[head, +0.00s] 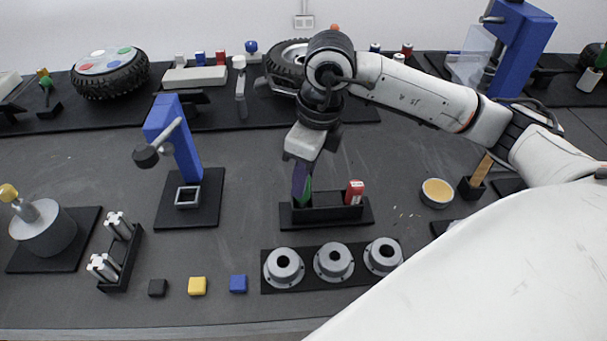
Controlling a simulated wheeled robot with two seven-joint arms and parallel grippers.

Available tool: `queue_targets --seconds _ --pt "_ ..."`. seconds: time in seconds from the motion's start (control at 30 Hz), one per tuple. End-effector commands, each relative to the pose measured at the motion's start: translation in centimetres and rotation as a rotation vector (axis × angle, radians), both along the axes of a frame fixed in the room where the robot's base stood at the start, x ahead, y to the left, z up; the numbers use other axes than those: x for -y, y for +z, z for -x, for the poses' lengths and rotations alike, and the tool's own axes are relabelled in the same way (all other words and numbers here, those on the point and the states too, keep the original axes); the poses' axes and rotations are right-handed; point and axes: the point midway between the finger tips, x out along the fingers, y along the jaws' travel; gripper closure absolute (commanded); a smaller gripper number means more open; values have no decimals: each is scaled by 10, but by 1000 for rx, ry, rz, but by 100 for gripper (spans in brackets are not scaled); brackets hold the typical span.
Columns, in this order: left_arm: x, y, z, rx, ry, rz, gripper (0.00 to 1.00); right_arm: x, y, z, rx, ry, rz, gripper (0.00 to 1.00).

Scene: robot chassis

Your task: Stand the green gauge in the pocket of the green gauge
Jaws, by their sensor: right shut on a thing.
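My right gripper (302,182) points down at the left part of a black holder (327,215) in the middle of the table. It is shut on the green gauge (307,188), of which only a green strip shows beside the fingers. The gauge's lower end is at the holder's left part. I cannot tell whether it is inside a pocket or just above it. A red gauge (354,191) stands in the right part of the same holder. My left gripper is out of view.
Three grey flanged rings (333,262) lie on a black mat in front of the holder. Black, yellow (197,286) and blue (238,284) blocks lie front left. A blue press (175,145) stands left, a small round dish (436,193) right. Bare table lies between press and holder.

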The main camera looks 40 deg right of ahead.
Motion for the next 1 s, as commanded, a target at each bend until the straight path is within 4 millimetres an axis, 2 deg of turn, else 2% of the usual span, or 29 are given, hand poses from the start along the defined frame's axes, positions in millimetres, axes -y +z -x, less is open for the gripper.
queue_targets --seconds 0.6,1.0 --pt "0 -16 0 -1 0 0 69 0 -16 0 0 0 0 100" --pt "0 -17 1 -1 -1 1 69 0 -17 0 1 0 -1 100"
